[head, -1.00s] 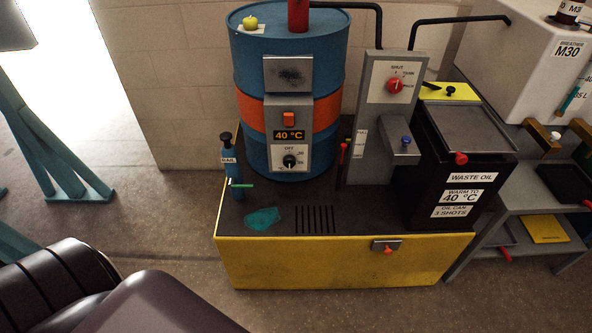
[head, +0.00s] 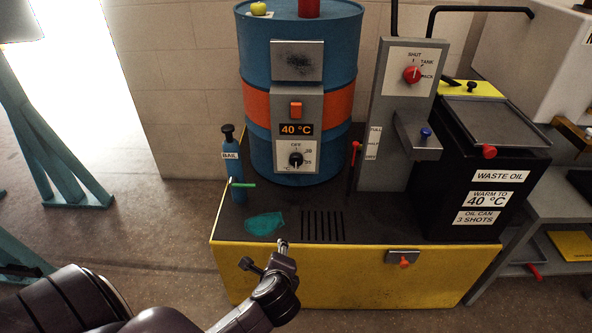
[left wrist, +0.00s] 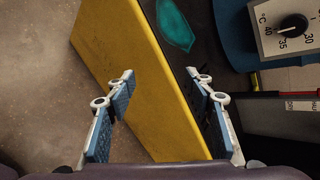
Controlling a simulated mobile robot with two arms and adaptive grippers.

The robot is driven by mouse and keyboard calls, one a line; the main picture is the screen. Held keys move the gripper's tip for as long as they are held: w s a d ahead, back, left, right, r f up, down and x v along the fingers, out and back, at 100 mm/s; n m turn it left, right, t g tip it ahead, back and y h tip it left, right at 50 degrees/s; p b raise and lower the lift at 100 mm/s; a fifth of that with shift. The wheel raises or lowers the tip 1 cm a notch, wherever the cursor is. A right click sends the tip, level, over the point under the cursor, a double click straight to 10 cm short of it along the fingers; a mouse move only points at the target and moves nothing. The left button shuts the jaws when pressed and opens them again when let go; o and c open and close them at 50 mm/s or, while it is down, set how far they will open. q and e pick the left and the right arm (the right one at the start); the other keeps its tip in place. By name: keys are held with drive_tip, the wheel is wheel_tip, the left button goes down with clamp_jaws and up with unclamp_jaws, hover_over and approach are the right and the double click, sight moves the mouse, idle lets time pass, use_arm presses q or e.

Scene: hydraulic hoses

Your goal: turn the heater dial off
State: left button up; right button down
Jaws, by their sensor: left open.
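The heater dial (head: 296,160) is a black knob on a white plate, low on the front of the blue and orange drum (head: 262,172). OFF is printed above the knob; its exact pointer setting is too small to tell. The dial also shows in the left wrist view (left wrist: 293,25), at the top right, beside the printed 40, 35 and 30. My left gripper (head: 265,255) is open and empty, in front of the yellow bench edge, below and short of the dial. Its two fingers (left wrist: 160,76) stand apart in the wrist view. My right gripper is out of view.
Above the dial are a 40 °C display (head: 296,129) and an orange switch (head: 296,108). A blue bottle (head: 234,170) stands left on the bench (head: 330,268). A teal patch (head: 264,224) and slots lie in front. A grey valve post (head: 395,130) and red lever (head: 355,150) stand right.

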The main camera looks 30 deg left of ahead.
use_arm(q)
drive_tip(key=w+a+r+m+t+y, duration=0.3)
drive_tip(key=w+a+r+m+t, duration=0.15)
drive_tip(key=w+r+m, duration=0.4)
drive_tip(key=m+t, duration=0.3)
drive_tip(key=m, duration=1)
approach(296, 162)
drive_tip(key=x, duration=0.2)
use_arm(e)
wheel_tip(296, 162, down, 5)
use_arm(q)
drive_tip(key=b+x, duration=0.2)
drive_tip(key=x, duration=0.4)
drive_tip(key=shift+w+a, duration=0.1)
drive_tip(key=shift+w, duration=0.15)
drive_tip(key=shift+w+a, duration=0.25)
drive_tip(key=shift+w, duration=0.1)
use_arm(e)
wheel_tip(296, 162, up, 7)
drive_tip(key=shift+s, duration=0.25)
use_arm(q)
drive_tip(key=shift+c, duration=0.7)
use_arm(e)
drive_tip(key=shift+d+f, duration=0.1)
use_arm(q)
drive_tip(key=c, duration=1)
